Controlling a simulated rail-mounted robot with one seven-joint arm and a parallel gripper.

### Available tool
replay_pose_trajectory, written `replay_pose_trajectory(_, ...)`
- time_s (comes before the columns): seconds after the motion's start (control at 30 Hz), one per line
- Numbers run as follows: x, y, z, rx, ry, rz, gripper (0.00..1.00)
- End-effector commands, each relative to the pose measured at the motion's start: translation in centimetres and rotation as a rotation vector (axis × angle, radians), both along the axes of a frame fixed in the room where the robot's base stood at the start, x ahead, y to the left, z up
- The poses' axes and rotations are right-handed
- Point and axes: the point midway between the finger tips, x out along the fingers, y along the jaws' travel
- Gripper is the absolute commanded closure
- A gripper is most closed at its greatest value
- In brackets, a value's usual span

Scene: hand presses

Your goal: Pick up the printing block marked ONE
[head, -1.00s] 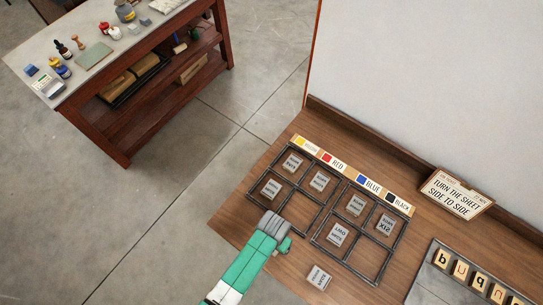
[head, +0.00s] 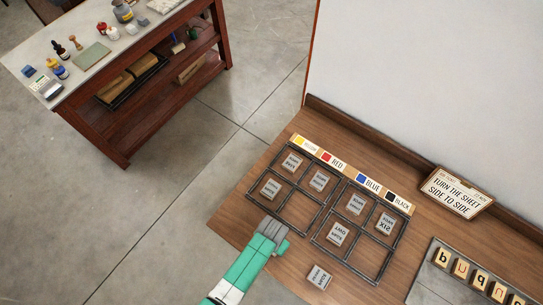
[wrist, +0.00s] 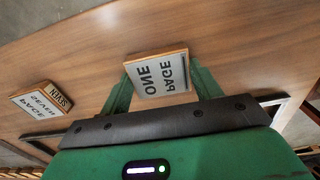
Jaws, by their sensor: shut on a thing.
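The printing block marked ONE (wrist: 157,74) shows in the wrist view, a grey plate with a wooden edge, reading ONE and PAGE, with PAGE mirrored. My gripper (wrist: 160,82) is shut on it, with a green finger at each side. In the head view my gripper (head: 272,230) is over the table just in front of the frames, and its body hides the held block. I cannot tell whether the block is clear of the wood.
Another block (wrist: 42,103), labelled SEVEN, lies loose on the wooden table; in the head view it sits right of my gripper (head: 319,277). Dark divided frames (head: 318,218) hold several blocks behind. A sign (head: 457,192) and letter tray (head: 445,252) stand right.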

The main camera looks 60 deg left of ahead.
Motion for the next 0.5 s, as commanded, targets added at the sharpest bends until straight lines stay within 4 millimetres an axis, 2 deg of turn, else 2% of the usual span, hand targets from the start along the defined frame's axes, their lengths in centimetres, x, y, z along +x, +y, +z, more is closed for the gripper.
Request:
replay_pose_trajectory(0.17,0.0,0.0,1.2,0.001,-0.002,-0.001,0.61)
replay_pose_trajectory(0.33,0.0,0.0,3.8,0.001,-0.003,-0.001,0.61)
replay_pose_trajectory(0.5,-0.4,-3.9,3.8,0.0,0.0,-0.007,0.61)
